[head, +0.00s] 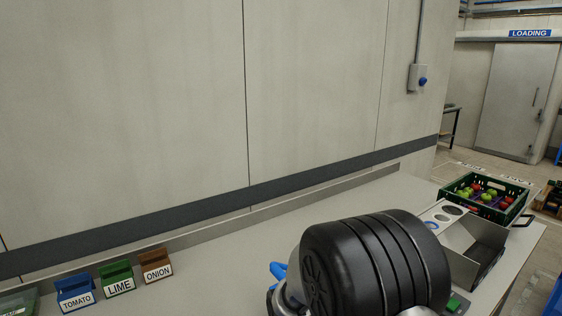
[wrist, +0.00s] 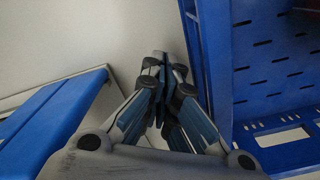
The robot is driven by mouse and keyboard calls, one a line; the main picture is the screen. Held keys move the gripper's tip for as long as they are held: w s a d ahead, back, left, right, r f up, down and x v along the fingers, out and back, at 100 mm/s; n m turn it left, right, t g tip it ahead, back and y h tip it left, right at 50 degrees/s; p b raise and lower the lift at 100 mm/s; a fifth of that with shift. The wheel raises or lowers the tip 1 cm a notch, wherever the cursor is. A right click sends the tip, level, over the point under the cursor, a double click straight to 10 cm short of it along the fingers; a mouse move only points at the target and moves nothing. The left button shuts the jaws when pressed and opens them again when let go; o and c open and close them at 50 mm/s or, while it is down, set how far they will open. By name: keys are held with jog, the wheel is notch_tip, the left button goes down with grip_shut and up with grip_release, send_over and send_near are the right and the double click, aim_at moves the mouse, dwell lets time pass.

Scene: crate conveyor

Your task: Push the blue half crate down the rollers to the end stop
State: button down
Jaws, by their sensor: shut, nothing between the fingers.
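A blue crate with a slotted inner face (wrist: 265,75) fills the right side of the wrist view; only part of it shows, so I cannot tell for sure that it is the half crate. My gripper (wrist: 160,75) is shut and empty. Its fingertips are just left of the crate's upright edge; I cannot tell whether they touch it. The rollers and the end stop are not recognisable in either view. The head view does not show the fingertips.
A blue flat-topped part (wrist: 55,125) lies left of my gripper. In the head view, a green crate of fruit (head: 520,210) stands at the counter's right end. Labelled boxes, including LIME (head: 117,279), stand at the left. A wall runs behind.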

dwell(0.3)
jog(key=shift+s+a+p, duration=0.15)
jog(key=shift+s+a, duration=2.75)
jog(key=shift+a, duration=1.4)
jog(key=shift+s+a+p, duration=0.1)
jog(key=shift+s+a, duration=2.8)
jog(key=shift+a, duration=1.45)
jog(key=shift+s+a+p, duration=0.15)
jog(key=shift+s+a, duration=2.75)
jog(key=shift+a, duration=1.4)
notch_tip(320, 180, up, 12)
jog(key=w+d+p, duration=0.1)
jog(key=d+p, duration=0.1)
jog(key=p, duration=0.6)
jog(key=shift+w+d+p, duration=0.35)
jog(key=shift+w+p, duration=0.05)
